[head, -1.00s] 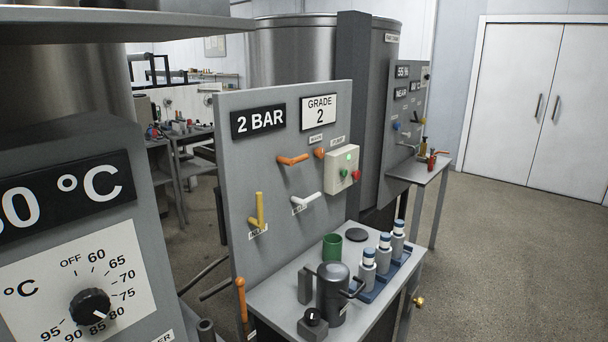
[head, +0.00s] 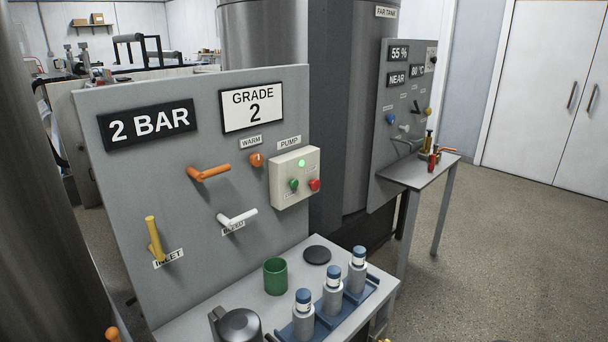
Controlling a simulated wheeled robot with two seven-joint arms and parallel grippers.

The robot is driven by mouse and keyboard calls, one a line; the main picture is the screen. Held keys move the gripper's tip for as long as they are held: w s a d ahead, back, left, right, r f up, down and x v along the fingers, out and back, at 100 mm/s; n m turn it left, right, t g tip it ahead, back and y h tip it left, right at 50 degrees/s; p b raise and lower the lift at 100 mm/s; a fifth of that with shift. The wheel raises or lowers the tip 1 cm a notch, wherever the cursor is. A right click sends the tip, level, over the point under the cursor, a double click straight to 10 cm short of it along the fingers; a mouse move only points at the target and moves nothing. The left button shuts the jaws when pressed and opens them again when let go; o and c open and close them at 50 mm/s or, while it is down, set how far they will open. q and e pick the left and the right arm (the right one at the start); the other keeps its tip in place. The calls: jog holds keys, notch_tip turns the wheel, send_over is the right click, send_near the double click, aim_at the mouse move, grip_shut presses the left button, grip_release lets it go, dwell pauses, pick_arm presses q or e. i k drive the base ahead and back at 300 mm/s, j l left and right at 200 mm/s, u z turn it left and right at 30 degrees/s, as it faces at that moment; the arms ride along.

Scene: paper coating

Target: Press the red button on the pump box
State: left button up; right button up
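The pump box (head: 292,178) is a cream box at the right side of the grey panel (head: 120,215), under a PUMP label. Its red button (head: 314,184) is on the right of its front face. A green button (head: 294,184) is to the left of the red one, and a small green light (head: 302,163) glows above them. Neither of my grippers shows in the head view.
The panel also carries orange, white and yellow handles. Below it a grey bench (head: 225,295) holds a green cup (head: 275,276), a black disc, a dark pot and several blue-capped bottles in a blue rack. Open floor (head: 500,260) lies to the right.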

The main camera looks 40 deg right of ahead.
aim_at(314, 184)
jog(key=l+u, duration=0.1)
jog(key=l, duration=1.75)
jog(key=k+l+u, duration=0.15)
jog(key=l, duration=0.75)
jog(key=i+l, duration=0.25)
jog(key=l, duration=0.2)
jog(key=i+l, duration=0.25)
jog(key=l, duration=0.15)
